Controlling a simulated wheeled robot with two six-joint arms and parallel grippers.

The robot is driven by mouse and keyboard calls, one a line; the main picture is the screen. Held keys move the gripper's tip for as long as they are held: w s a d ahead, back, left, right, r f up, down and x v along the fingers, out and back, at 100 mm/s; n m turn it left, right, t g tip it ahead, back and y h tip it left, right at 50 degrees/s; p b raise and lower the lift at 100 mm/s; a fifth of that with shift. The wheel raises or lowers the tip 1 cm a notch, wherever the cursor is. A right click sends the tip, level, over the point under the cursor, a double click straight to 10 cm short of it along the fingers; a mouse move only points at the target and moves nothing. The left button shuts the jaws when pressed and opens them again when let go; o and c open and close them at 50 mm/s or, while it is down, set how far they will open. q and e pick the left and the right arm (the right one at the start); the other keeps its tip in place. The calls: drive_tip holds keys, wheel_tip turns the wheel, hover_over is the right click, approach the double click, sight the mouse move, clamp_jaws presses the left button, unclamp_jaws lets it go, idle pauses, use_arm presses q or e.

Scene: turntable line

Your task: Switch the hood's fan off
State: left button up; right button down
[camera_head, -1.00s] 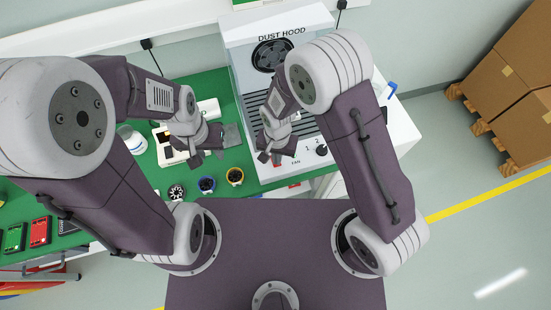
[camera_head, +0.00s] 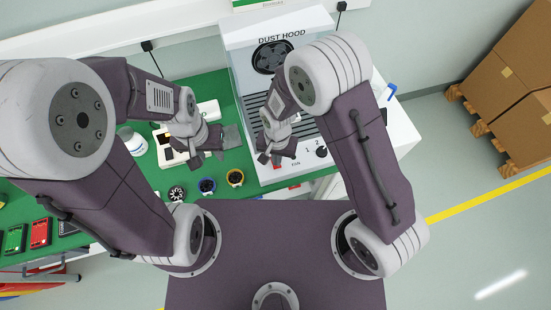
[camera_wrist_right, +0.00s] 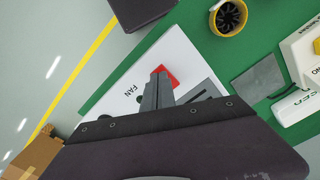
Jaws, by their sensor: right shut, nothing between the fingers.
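The dust hood (camera_head: 232,70) is a white box with a round fan grille and slats. On its front panel, a red switch (camera_wrist_right: 170,74) lies next to the word FAN in the right wrist view. The switch also shows small in the head view (camera_head: 278,167); which way it is set I cannot tell. My right gripper (camera_wrist_right: 158,90) is shut and empty, its fingertips close beside the switch; I cannot tell if they touch it. My left gripper (camera_head: 207,158) hangs over the green mat left of the hood; its jaws are too small to read.
A dark knob (camera_head: 321,151) sits on the panel right of FAN. Yellow-rimmed (camera_head: 235,177) and blue-rimmed (camera_head: 207,185) small fans stand on the green mat (camera_head: 217,85). A grey plate (camera_wrist_right: 256,79) lies near the hood. Cardboard boxes (camera_head: 505,85) stand far right.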

wheel_tip(320, 180, up, 6)
drive_tip(key=p, duration=0.4)
drive_tip(key=shift+f, duration=0.1)
drive_tip(key=w+d+r+m+t+b, duration=0.2)
drive_tip(key=w+d+m+b, duration=0.1)
drive_tip(key=w+d+b, duration=0.25)
drive_tip(key=s+d+r+b, duration=0.2)
drive_tip(key=d+b, duration=0.1)
drive_tip(key=d, duration=0.7)
drive_tip(key=s+d+n, duration=0.2)
drive_tip(key=s+n, duration=0.3)
drive_tip(key=s, duration=0.3)
drive_tip(key=shift+s+d+f+g, duration=0.15)
drive_tip(key=shift+d+f+g, duration=0.1)
drive_tip(key=shift+g, duration=0.15)
